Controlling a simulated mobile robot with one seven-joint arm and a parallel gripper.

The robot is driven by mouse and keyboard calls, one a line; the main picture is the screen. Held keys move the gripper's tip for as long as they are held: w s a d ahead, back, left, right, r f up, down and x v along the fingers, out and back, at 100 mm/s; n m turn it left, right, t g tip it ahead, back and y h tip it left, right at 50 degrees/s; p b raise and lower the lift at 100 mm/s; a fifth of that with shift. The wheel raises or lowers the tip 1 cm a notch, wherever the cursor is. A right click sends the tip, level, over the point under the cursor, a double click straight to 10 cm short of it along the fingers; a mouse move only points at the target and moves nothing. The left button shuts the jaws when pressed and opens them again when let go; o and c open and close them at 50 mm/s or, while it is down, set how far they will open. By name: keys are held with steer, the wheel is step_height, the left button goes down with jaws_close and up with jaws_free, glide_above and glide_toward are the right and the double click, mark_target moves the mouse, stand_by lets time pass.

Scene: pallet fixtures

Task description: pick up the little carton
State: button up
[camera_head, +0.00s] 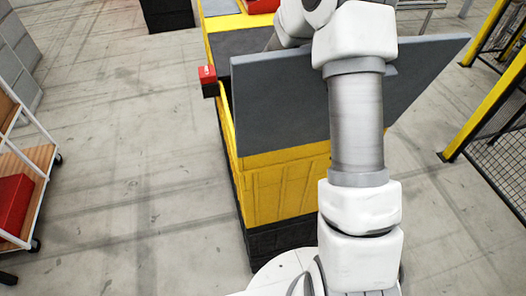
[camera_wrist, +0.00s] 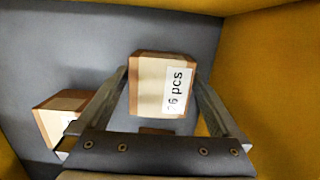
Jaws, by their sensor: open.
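In the wrist view a little carton (camera_wrist: 150,88), tan with brown edges and a white label reading "6 pcs" or similar, lies between the two fingers of my gripper (camera_wrist: 165,82). The fingers are open, one on each side of it; I cannot tell whether either touches it. A second similar carton (camera_wrist: 56,118) lies to the left, partly hidden behind the left finger. In the head view my arm reaches down behind a grey panel, so my gripper and the cartons are hidden there.
The cartons are inside a container with a grey wall (camera_wrist: 75,35) and a yellow wall (camera_wrist: 270,75). In the head view it is a yellow and black box (camera_head: 285,190) with a tilted grey panel (camera_head: 280,110). A shelf cart (camera_head: 40,160) stands left; open floor lies between.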

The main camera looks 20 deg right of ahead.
steer(key=shift+c, duration=0.3)
steer(key=shift+r, duration=0.1)
steer(key=c, duration=1.3)
